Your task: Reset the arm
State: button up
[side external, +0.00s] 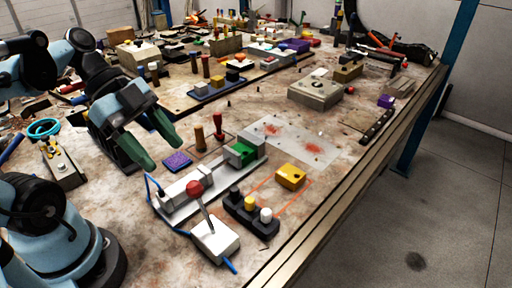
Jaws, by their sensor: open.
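My gripper (146,157) has green fingers and hangs over the left part of the worn workbench (345,190). The fingers are spread apart with nothing between them. I cannot tell how high the fingertips are above the bench. My light blue arm comes in from the left edge.
Near the gripper are a white device with a red knob (194,188), a green block (240,153), a yellow block (290,177), a white joystick box (215,241) and a dark strip of pegs (251,212). A grey box (316,92) stands farther back.

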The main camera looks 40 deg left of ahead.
dwell(0.3)
jog(key=w+a+f+n+t+y, duration=0.1)
jog(key=w+f+n+t+y, duration=0.1)
jog(key=n, duration=0.5)
jog(key=w+a+f+n+t+y, duration=0.2)
jog(key=w+n+y, duration=0.3)
jog(key=w+n, duration=0.2)
jog(key=shift+f+n+t+y, duration=0.3)
jog(key=shift+n+t, duration=0.1)
jog(key=shift+n, duration=0.1)
